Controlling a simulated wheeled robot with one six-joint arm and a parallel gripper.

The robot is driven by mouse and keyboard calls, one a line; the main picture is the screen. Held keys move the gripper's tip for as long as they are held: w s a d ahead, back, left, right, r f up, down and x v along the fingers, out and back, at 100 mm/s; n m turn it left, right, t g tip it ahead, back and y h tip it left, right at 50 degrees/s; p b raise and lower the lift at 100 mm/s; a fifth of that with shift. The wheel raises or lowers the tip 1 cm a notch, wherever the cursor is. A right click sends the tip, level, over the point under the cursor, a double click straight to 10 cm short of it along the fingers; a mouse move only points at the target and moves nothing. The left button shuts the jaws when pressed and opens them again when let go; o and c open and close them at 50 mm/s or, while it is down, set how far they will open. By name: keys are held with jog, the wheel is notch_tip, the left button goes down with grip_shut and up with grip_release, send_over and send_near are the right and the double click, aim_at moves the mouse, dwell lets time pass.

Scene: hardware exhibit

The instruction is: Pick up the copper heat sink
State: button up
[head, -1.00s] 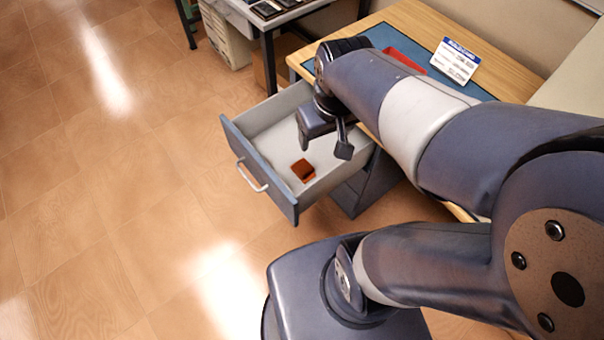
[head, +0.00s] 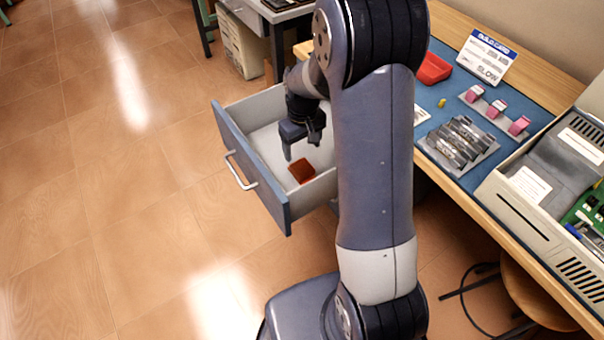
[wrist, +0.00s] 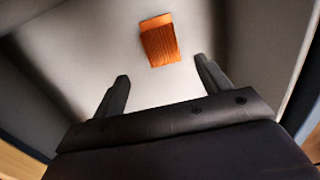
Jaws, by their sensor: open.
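The copper heat sink (head: 302,171) is a small orange-brown finned block. It lies on the light floor of an open drawer (head: 253,176), close to the drawer's front panel. In the wrist view the heat sink (wrist: 160,40) shows beyond my two fingertips, roughly in line with the gap between them. My gripper (head: 301,150) is open and empty, over the drawer and apart from the heat sink. In the wrist view my gripper (wrist: 160,88) has its fingers spread wide.
The drawer walls surround the heat sink. My arm hides the drawer's right side. The workbench at right holds a blue mat (head: 448,98), a red tray (head: 433,68), a sign (head: 486,57), pink parts (head: 497,108), grey modules (head: 458,142) and an open computer case (head: 540,190).

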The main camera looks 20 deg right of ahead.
aim_at(302, 166)
jog(key=f, duration=0.4)
jog(key=f+b, duration=0.1)
jog(key=f, duration=0.4)
jog(key=shift+s+a, duration=0.15)
jog(key=shift+s, duration=0.05)
jog(key=shift+r, duration=0.1)
jog(key=shift+c, duration=0.3)
jog(key=c, duration=0.8)
